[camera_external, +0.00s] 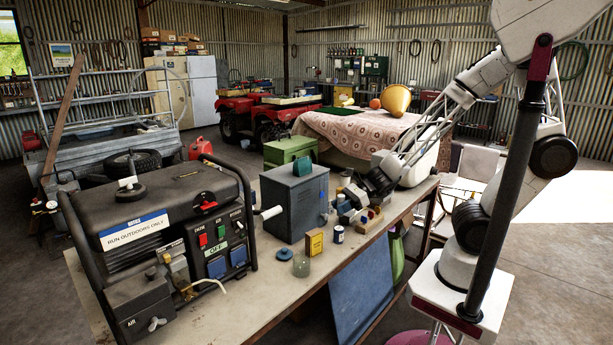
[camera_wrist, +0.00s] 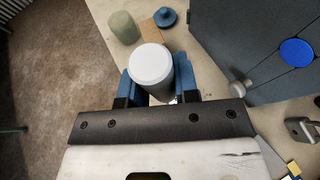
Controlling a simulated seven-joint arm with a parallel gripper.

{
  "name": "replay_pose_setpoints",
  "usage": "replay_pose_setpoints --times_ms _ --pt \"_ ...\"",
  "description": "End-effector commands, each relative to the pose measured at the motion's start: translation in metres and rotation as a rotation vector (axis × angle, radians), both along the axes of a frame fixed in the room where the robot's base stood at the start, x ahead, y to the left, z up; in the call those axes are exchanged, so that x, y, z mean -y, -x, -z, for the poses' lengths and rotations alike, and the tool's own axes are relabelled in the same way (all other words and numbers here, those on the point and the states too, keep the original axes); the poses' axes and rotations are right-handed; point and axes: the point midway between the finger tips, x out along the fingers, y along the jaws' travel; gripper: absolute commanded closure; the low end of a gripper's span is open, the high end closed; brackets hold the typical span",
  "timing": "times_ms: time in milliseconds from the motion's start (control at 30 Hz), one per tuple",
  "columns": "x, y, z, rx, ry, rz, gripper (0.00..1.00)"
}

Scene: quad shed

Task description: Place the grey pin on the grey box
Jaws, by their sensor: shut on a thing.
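My gripper (camera_wrist: 160,88) has its blue fingers shut on the grey pin (camera_wrist: 152,66), a pale grey cylinder, in the wrist view. The pin's round end shows clearly, and part of its side is hidden by the right finger. In the external view my gripper (camera_external: 350,204) is low over the bench, to the right of the grey box. The pin is too small there to make out surely. The grey box (camera_external: 286,207) is a dark cabinet standing on the bench. In the wrist view the box (camera_wrist: 228,38) is right of the pin and apart from it.
A yellow box (camera_external: 315,242), a small can (camera_external: 338,234), a pale green cylinder (camera_external: 301,267) and a blue knob (camera_external: 285,254) stand in front of the grey box. A black generator (camera_external: 150,215) fills the bench's left. A block with coloured pegs (camera_external: 369,222) is near my gripper.

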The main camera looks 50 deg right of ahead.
Motion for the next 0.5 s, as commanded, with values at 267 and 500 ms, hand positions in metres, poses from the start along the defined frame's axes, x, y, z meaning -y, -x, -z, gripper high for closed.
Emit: replay_pose_setpoints --times_ms 267,500 --pt "0.052 0.01 -0.001 0.002 0.0 0.101 1.0" --pt "0.092 0.023 0.001 0.001 -0.001 0.186 1.0"
